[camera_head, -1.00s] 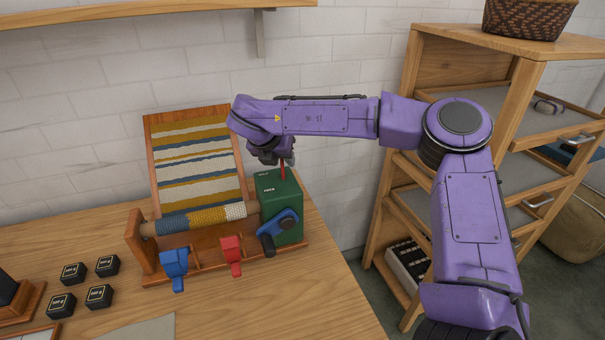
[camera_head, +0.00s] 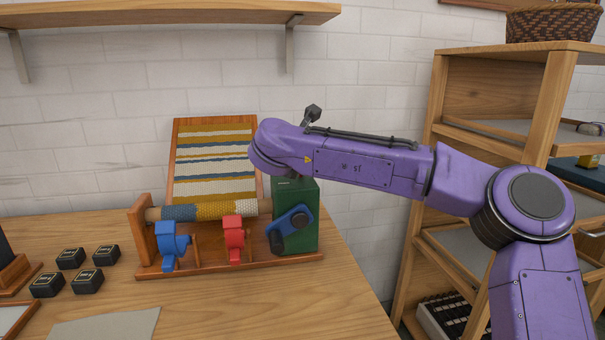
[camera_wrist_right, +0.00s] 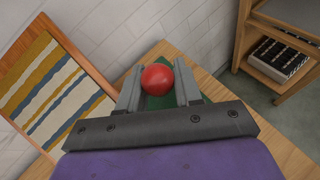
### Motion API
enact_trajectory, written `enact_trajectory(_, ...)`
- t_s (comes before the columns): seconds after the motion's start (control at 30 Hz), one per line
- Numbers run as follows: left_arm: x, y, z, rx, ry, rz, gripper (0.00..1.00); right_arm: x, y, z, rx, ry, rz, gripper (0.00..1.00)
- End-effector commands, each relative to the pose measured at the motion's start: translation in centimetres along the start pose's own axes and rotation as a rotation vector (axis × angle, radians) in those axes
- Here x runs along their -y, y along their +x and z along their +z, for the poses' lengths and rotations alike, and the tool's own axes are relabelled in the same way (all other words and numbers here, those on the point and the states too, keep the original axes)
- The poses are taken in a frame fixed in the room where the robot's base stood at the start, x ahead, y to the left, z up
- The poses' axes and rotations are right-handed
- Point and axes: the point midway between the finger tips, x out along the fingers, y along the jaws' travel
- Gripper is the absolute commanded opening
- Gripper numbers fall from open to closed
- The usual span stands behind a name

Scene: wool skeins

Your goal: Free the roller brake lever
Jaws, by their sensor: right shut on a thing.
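The green brake housing (camera_head: 309,230) stands at the right end of the wooden roller frame (camera_head: 220,266). A blue crank (camera_head: 290,222) is on its front. In the right wrist view a red ball knob (camera_wrist_right: 156,79) sits between the two grey fingers of my right gripper (camera_wrist_right: 160,84), above the green housing. My right gripper is shut on this knob. In the head view my purple right arm hides the gripper and knob. The lever stem is not clearly visible. My left gripper is not in view.
A yarn-wrapped roller (camera_head: 210,211), a blue clamp (camera_head: 168,244) and a red clamp (camera_head: 234,240) are on the frame. A woven panel (camera_head: 213,155) leans behind. Several black weights (camera_head: 88,281) lie at left. A wooden shelf unit (camera_head: 440,120) stands right. The table's front right is clear.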

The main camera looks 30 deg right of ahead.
Motion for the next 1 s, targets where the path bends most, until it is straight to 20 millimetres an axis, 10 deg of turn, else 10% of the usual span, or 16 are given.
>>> enact_trajectory(0.43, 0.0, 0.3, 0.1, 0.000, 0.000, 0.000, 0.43, -0.1, 0.0, 0.0, 0.009, 0.006, 0.005, 0.00)
enact_trajectory(0.47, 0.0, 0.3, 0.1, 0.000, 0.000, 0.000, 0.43, -0.1, 0.0, 0.0, 0.009, 0.005, 0.005, 0.37)
enact_trajectory(0.53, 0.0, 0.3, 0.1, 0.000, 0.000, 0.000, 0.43, -0.1, 0.0, 0.0, 0.009, 0.005, 0.005, 0.54)
enact_trajectory(1.0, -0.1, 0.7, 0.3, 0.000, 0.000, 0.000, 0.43, -0.1, -3.3, 0.0, 0.013, 0.004, 0.010, 0.54)
